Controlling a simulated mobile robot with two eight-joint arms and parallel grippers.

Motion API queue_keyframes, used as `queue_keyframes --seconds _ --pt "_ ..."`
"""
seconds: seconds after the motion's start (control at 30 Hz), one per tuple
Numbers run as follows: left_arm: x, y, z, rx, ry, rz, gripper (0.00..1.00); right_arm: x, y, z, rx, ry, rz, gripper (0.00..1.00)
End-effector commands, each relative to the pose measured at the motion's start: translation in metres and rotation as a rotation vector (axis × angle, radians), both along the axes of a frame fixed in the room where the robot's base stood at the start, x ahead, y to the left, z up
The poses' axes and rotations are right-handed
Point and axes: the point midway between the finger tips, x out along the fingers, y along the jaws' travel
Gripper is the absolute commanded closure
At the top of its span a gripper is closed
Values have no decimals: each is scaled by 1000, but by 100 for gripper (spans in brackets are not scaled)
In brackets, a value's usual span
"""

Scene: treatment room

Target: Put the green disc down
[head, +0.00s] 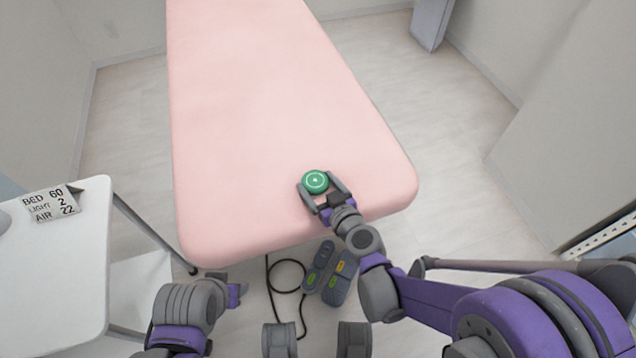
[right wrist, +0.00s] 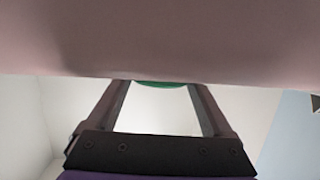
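The green disc (head: 315,181) has a pale ring mark on its top and shows over the near right part of the pink bed (head: 260,110). My right gripper (head: 318,181) has one finger on each side of the disc and appears shut on it. In the right wrist view only a green sliver of the disc (right wrist: 161,84) shows between the fingertips, with pink across the top hiding the rest. I cannot tell whether the disc touches the bed. My left gripper (head: 240,291) is low, in front of the bed, away from the disc; its finger opening is unclear.
A white table (head: 75,270) stands at the left with a sign (head: 50,203) reading BED 60, LIGHT 2, AIR 22. Dark hand controls (head: 340,283) with coloured buttons and a black cable (head: 272,285) show by the bed's near edge. The bed top beyond the disc is clear.

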Motion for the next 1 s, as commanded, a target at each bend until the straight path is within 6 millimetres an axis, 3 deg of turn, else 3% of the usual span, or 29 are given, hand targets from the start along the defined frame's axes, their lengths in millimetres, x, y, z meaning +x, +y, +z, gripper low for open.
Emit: queue_keyframes --seconds 0.1,0.43,1.0 --pt "0 0 0 0 0 0 50 0 0 0 0 0 0 0" --pt "-1 0 5 0 -1 0 50 -3 -1 5 0 0 0 0" --pt "-4 0 29 0 -7 0 50 -94 -46 37 -1 0 -2 0"
